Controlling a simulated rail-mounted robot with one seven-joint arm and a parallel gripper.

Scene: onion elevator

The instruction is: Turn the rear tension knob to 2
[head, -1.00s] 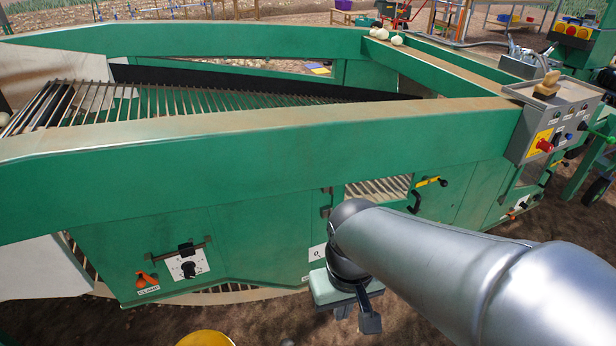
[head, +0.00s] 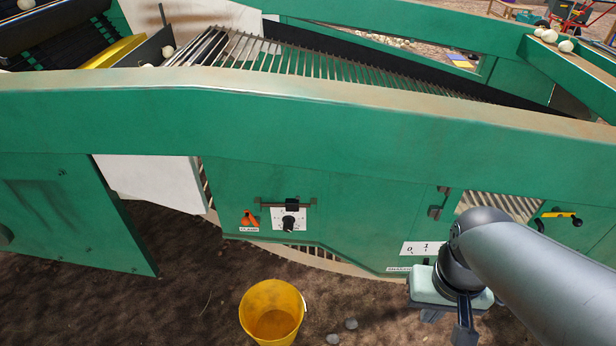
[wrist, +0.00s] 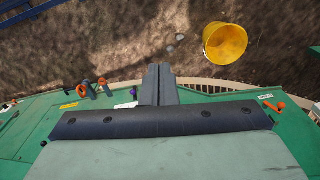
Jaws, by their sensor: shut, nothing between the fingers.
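A black knob (head: 289,223) sits on a white dial plate (head: 279,214) on the green side panel in the head view. Its dial marks are too small to read, and I cannot tell its setting or whether it is the rear one. An orange lever (head: 249,218) labelled CLAMP is just left of it; an orange lever also shows at the right in the wrist view (wrist: 271,106). My gripper (head: 465,330) is well to the right of the knob, in front of the machine. In the wrist view, my gripper (wrist: 158,70) has its fingers together and empty.
A yellow bucket (head: 272,311) stands on the soil below the knob. A white 0–1 plate (head: 422,248) is beside my arm. A yellow-and-black handle (head: 558,215) is farther right. Orange handles (wrist: 90,88) and a purple knob (wrist: 133,91) show left in the wrist view.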

